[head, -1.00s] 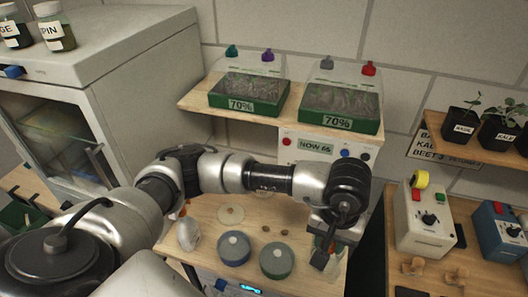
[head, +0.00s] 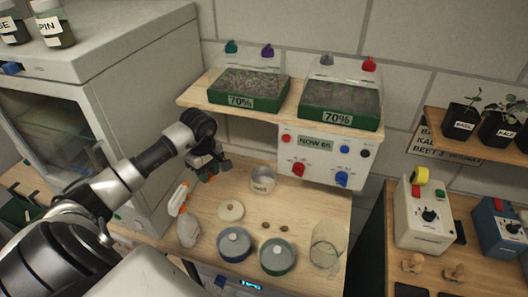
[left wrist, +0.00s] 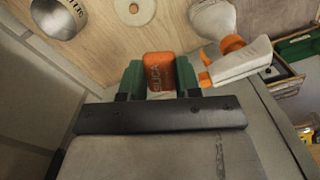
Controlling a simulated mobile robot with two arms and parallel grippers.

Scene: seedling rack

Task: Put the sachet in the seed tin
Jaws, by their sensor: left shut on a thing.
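My left gripper (head: 214,170) is at the left of the bench, near the grey cabinet. In the left wrist view its green-sided fingers (left wrist: 160,79) are shut on an orange sachet (left wrist: 160,72) with dark lettering. In the head view the sachet is mostly hidden by the gripper. The seed tin (head: 262,186), a small round metal tin with a label, stands on the bench to the right of the gripper, apart from it. It also shows at the top left of the left wrist view (left wrist: 57,16). My right gripper is not in view.
A white spray bottle (head: 188,230) with an orange nozzle stands close by the gripper. A pale disc (head: 230,211), a blue pot (head: 235,246), a green pot (head: 278,260) and a glass jar (head: 326,250) stand nearer. A shelf with trays (head: 205,98) overhangs the back.

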